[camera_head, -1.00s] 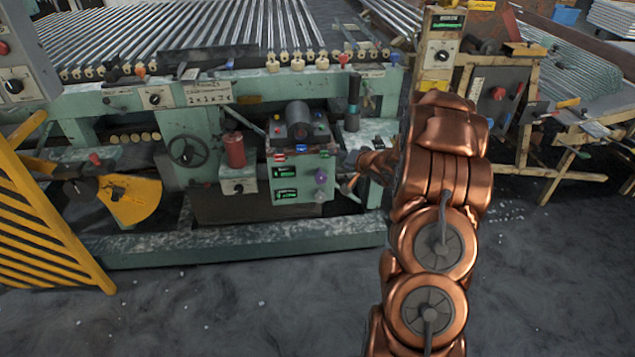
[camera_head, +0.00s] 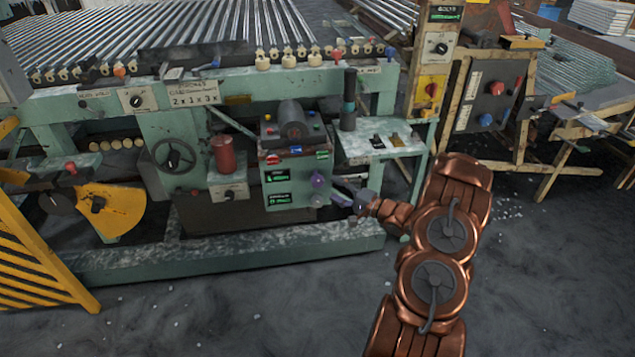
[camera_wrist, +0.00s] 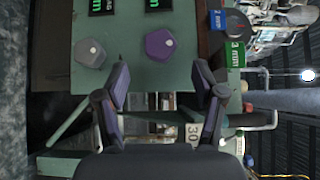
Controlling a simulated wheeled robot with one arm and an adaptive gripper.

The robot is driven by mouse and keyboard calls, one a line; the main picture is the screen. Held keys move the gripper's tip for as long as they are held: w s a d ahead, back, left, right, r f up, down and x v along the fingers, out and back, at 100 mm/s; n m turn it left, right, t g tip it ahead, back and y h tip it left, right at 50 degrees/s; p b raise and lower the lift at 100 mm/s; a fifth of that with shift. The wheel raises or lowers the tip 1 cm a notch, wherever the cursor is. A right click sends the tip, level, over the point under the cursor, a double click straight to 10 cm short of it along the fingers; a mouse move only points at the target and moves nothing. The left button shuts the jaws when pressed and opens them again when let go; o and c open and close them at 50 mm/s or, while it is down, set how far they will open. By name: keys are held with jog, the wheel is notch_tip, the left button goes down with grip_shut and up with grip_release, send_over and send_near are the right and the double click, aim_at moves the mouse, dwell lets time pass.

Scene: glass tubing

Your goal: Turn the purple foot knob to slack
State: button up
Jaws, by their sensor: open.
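The purple foot knob (camera_head: 318,180) is on the right side of the green control box (camera_head: 272,213), above a similar grey knob (camera_head: 317,200). In the wrist view the purple knob (camera_wrist: 160,45) is a faceted disc with a pale dot, seen from the front, with the grey knob (camera_wrist: 89,53) to its left. My gripper (camera_wrist: 161,84) is open and empty. Its two fingers are apart, and the purple knob shows just beyond the gap between them, not visibly touched. In the head view my gripper (camera_head: 342,194) is just right of the knobs.
Two green displays (camera_head: 277,174) are left of the knobs. A small green side table (camera_head: 385,146) with a dark upright cylinder (camera_head: 349,100) stands above and right of my gripper. A green base beam (camera_head: 215,250) runs below. Open floor (camera_head: 240,310) lies in front.

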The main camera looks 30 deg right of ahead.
aim_at(321, 183)
jog(key=shift+x, duration=3.65)
jog(key=shift+a, duration=0.1)
jog(key=shift+c, duration=0.2)
jog(key=c, duration=1.1)
